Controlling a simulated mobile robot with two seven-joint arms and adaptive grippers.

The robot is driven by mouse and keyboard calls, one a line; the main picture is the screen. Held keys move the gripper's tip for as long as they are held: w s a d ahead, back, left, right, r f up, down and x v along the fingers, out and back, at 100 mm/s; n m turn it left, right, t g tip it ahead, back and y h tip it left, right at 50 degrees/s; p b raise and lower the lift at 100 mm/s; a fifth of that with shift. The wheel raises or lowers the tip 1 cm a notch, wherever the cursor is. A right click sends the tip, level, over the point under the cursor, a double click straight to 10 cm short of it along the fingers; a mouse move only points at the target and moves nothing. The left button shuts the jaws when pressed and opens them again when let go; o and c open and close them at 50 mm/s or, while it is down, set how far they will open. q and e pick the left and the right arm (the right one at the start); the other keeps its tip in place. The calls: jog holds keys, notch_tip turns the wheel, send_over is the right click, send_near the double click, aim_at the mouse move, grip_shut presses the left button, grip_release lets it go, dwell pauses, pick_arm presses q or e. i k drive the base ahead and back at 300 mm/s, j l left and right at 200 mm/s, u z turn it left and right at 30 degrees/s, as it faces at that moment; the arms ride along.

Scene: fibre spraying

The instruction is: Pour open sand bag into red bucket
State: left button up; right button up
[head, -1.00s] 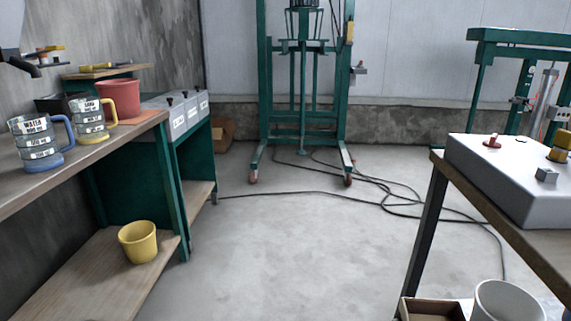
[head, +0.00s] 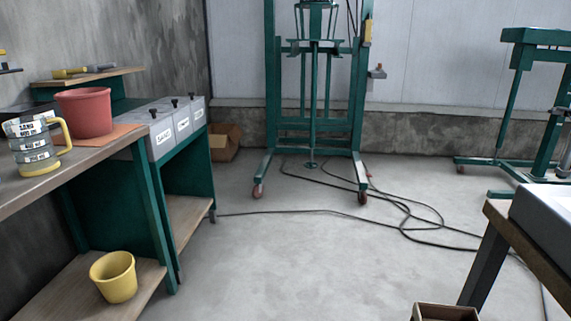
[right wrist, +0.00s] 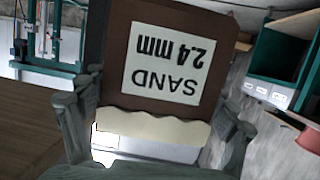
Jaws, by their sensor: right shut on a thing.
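In the right wrist view my right gripper (right wrist: 155,130) is shut on a brown sand bag (right wrist: 115,45), its fingers on either side of it. The bag has a white label reading SAND 2.4 mm, upside down in this view, and a pale cream band along its edge near the gripper. The red bucket (head: 83,112) stands upright on an orange mat (head: 120,134) on the left bench in the head view. Part of it also shows at the right edge of the right wrist view (right wrist: 308,138). My left gripper is not in view.
A sand measuring jug (head: 35,143) stands left of the bucket. Labelled grey bins (head: 162,136) adjoin the bench, and a yellow bucket (head: 114,278) is on the lower shelf. A table (head: 497,222) is at right. Black cables (head: 300,213) cross the open floor (head: 300,270).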

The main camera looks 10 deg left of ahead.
aim_at(87, 113)
jog(key=i, duration=3.6)
jog(key=i+u, duration=0.2)
jog(key=u, duration=2.35)
